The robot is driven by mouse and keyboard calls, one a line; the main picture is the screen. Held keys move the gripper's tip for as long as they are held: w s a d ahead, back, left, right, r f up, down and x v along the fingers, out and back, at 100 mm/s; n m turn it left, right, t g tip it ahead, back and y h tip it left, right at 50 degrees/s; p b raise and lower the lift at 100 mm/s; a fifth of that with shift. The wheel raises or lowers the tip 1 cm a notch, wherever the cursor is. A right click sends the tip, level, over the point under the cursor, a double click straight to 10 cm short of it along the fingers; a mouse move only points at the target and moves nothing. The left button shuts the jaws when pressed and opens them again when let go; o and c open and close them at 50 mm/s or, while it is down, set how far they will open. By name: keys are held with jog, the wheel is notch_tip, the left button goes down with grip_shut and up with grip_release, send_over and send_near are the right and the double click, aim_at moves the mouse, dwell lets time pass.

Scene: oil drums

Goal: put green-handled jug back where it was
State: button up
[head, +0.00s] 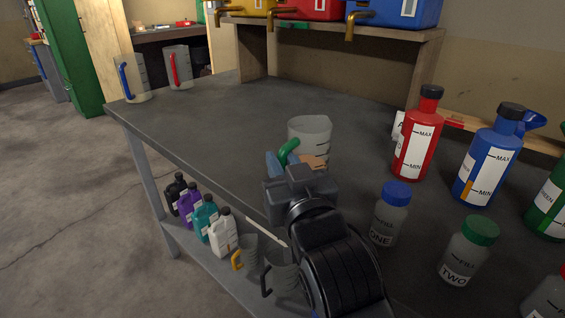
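The green-handled jug (312,128) is a clear grey measuring jug, upright near the middle of the dark workbench. Its green handle (289,149) faces toward me and to the left. My gripper (294,163) is at the handle side of the jug, with a bluish finger on the left and a tan finger on the right. The fingers look apart, with the lower end of the handle near the left one. My wrist and gripper body hide the jug's lower part, so I cannot tell whether a finger touches it.
A blue-handled jug (136,80) and a red-handled jug (179,68) stand at the bench's far left end. Red (418,140) and blue (486,160) bottles and capped jars (390,215) crowd the right. Drums sit on a raised shelf (340,35). The bench's left middle is clear.

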jog(key=o, duration=0.5)
jog(key=shift+c, duration=0.2)
jog(key=shift+r, duration=0.15)
jog(key=v, duration=1.2)
